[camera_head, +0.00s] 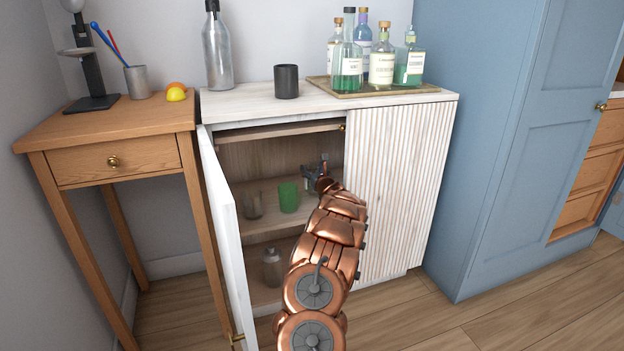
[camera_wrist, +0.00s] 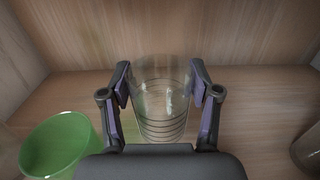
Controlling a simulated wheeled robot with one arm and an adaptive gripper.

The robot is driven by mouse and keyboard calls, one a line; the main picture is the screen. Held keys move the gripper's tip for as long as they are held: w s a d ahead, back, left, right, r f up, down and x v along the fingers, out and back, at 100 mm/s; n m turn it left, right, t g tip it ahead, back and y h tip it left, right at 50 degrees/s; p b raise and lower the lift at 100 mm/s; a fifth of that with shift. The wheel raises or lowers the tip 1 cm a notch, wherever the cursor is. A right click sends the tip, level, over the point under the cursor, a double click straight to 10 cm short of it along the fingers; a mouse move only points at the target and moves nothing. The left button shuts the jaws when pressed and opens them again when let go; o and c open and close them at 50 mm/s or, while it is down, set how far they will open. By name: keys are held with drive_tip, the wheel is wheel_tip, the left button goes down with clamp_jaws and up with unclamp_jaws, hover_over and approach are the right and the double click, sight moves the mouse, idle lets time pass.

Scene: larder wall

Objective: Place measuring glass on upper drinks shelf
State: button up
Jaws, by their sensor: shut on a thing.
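The measuring glass (camera_wrist: 163,110) is a clear tumbler with dark ring lines around its lower part. My gripper (camera_wrist: 160,80) is shut on it, one finger pad on each side. In the head view the glass (camera_head: 311,186) shows partly beside my gripper (camera_head: 319,172), inside the open cabinet at the upper shelf (camera_head: 268,224). The glass looks upright, low over the shelf board, which also shows in the wrist view (camera_wrist: 245,110). I cannot tell whether its base touches the board; my arm and gripper hide part of it.
A green cup (camera_head: 289,196) stands left of the glass, and a brownish glass (camera_head: 253,205) farther left. A grey bottle (camera_head: 272,267) stands on the level below. The open door (camera_head: 222,235) bounds the left side. Another vessel (camera_wrist: 308,150) shows at the wrist view's right edge.

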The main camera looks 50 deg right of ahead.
drive_tip(key=shift+w+d+f, duration=0.1)
drive_tip(key=shift+w+f, duration=0.05)
drive_tip(key=shift+f, duration=0.15)
drive_tip(key=shift+f+b, duration=0.75)
drive_tip(key=shift+f, duration=0.65)
drive_tip(key=shift+f, duration=0.15)
drive_tip(key=o, duration=1.3)
drive_tip(key=shift+s+a+r, duration=0.2)
drive_tip(key=shift+s+a, duration=0.25)
drive_tip(key=shift+s, duration=0.15)
drive_tip(key=shift+p+v, duration=0.95)
drive_tip(key=shift+v, duration=2.05)
drive_tip(key=shift+f, duration=0.1)
drive_tip(key=shift+a, duration=0.1)
